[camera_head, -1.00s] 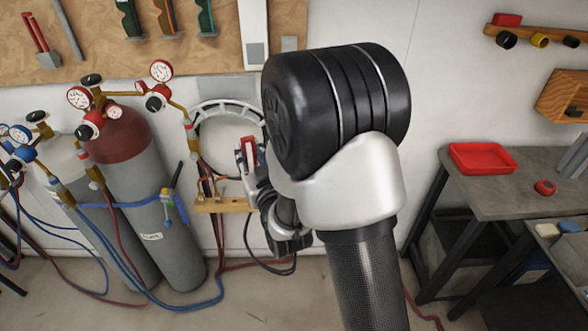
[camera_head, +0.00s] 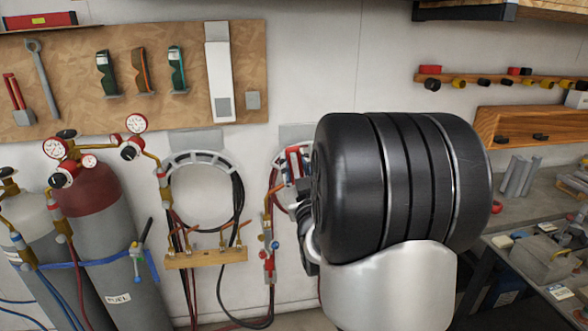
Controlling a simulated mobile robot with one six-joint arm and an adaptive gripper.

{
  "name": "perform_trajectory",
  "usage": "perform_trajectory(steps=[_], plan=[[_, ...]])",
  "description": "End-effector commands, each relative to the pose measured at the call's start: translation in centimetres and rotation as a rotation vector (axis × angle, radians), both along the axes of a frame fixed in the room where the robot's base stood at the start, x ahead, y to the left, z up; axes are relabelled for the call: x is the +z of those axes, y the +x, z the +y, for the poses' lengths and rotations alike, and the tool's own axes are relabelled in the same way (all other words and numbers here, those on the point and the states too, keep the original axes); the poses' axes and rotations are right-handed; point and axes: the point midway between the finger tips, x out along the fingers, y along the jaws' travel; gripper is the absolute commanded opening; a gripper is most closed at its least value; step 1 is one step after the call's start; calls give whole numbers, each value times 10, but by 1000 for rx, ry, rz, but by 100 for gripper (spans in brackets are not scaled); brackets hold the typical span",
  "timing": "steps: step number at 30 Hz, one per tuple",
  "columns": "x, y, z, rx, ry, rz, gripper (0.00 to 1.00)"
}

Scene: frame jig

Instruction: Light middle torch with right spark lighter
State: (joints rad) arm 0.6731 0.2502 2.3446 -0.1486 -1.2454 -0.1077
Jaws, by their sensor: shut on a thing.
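My gripper (camera_head: 297,172) is small in the picture, left of my large black arm joint, which hides much of it. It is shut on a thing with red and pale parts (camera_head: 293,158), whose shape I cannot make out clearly. A torch-like brass fitting with red and blue knobs (camera_head: 268,245) hangs upright just below and left of the gripper; I cannot tell whether they touch. Several copper-coloured tips stand on a wooden rack (camera_head: 205,259) further left. I cannot tell which torch is the middle one or surely pick out the right spark lighter.
Gas cylinders with gauges (camera_head: 95,215) stand at the left, with loose hoses below. A white hose ring (camera_head: 202,158) is on the wall beside my gripper. A tool board (camera_head: 140,110) hangs above. A cluttered grey bench (camera_head: 545,200) stands at the right.

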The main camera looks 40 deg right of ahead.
Motion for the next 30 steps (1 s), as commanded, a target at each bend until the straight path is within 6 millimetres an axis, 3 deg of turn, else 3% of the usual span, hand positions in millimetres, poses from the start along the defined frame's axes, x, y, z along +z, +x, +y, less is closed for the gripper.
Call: perform_trajectory(steps=[30], plan=[[0,78,-46,2,0,-2,16]])
